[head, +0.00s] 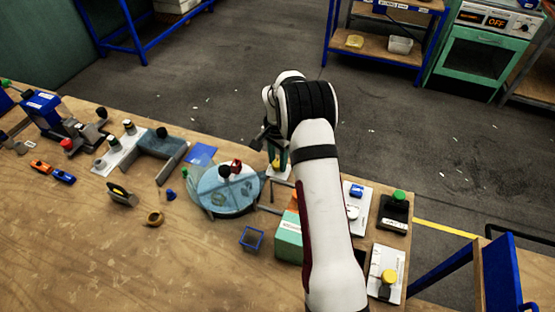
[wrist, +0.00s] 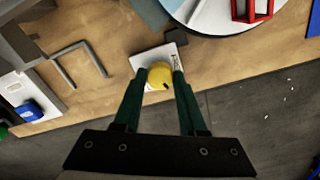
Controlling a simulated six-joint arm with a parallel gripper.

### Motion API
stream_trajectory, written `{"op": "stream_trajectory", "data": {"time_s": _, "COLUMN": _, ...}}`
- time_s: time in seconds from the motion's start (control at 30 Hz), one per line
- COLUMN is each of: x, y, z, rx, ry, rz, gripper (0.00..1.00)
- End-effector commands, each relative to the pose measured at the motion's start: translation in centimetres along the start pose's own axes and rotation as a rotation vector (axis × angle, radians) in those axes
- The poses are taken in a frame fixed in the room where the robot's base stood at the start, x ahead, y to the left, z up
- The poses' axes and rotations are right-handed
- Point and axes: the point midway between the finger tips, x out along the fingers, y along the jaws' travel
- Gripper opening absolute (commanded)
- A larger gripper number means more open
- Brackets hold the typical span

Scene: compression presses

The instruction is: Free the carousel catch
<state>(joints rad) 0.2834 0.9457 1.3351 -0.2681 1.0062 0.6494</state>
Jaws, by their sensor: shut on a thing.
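The round carousel (head: 227,192) has a pale blue top and stands near the table's back edge. Its rim shows at the top of the wrist view (wrist: 210,28). Just beside it, a white plate (wrist: 148,57) bears a yellow knob (wrist: 159,76), which I take to be the catch. My gripper (wrist: 158,80) points at the plate, its two green fingers shut on the knob from both sides. In the head view my gripper (head: 277,158) is partly hidden by my arm. The knob's base is hidden between the fingers.
A red part (wrist: 250,10) stands on the carousel. A grey bracket (wrist: 82,62) and a white panel with a blue button (wrist: 28,111) lie near the plate.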

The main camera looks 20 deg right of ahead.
Motion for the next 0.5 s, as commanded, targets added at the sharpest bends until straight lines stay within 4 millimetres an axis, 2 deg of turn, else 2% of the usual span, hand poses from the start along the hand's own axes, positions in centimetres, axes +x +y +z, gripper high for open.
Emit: {"op": "stream_trajectory", "data": {"time_s": 0.5, "x": -0.03, "y": 0.01, "z": -0.09, "rx": -0.487, "ry": 0.002, "rz": 0.000, "gripper": 0.00}}
